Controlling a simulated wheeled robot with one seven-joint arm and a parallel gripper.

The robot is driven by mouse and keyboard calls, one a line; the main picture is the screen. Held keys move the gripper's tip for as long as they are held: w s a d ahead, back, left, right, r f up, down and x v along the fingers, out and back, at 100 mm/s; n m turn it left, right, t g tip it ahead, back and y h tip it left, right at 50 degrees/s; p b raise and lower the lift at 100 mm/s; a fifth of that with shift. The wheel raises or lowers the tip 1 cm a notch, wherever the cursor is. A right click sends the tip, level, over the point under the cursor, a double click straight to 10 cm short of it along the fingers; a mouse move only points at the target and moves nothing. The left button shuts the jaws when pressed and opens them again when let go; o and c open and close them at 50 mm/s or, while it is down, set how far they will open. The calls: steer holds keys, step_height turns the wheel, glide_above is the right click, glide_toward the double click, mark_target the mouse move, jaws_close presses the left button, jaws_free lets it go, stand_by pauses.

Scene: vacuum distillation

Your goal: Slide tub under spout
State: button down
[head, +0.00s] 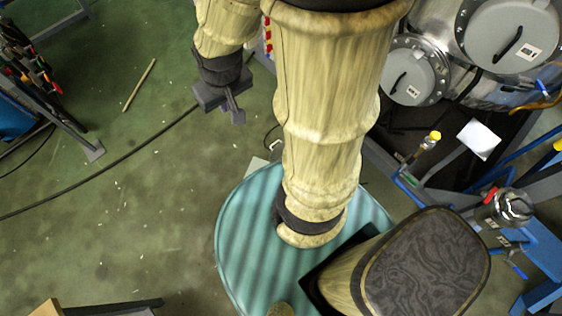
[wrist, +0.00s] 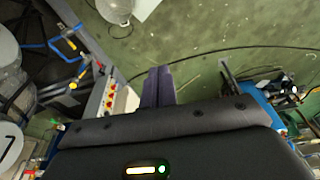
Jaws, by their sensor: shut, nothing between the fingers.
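My gripper (head: 236,114) is shut and empty, held out over the green floor at upper middle in the head view. Its dark fingers (wrist: 158,86) show together in the wrist view. No tub is clear in the head view, where my arm hides part of the floor. I cannot pick out the spout with certainty.
Steel vessels with round grey hatches (head: 512,36) stand at upper right, with blue pipes and a yellow-capped valve (head: 434,136) below. A rack with coloured handles (head: 28,66) is at left. A black cable (head: 120,166) crosses open floor, where a stick (head: 139,85) lies.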

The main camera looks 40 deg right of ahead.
steer(key=w+d+f+m+g+b, duration=0.1)
steer(key=w+d+f+m+b, duration=0.25)
steer(key=d+f+b, duration=0.75)
steer(key=w+f+m+b, duration=0.2)
steer(key=w+f+b, duration=0.35)
steer(key=f, duration=1.15)
steer(key=w+d+f+m+g+b, duration=0.1)
steer(key=w+d+f+m+b, duration=0.15)
steer(key=d+f+b, duration=0.7)
steer(key=s+d+f+m+b, duration=0.2)
steer(key=f+b, duration=0.5)
steer(key=f, duration=0.8)
steer(key=s+d+f+m+y+b, duration=0.1)
steer(key=d+f+m+b, duration=0.3)
steer(key=f, duration=1.2)
steer(key=s+d+f+m+y+b, duration=0.1)
steer(key=d+f+b, duration=0.4)
steer(key=f+b, duration=0.5)
step_height(320, 180, down, 5)
steer(key=shift+s+f+m+g+b, duration=0.15)
steer(key=shift+s+m+g+b, duration=0.2)
steer(key=shift+s+m, duration=0.5)
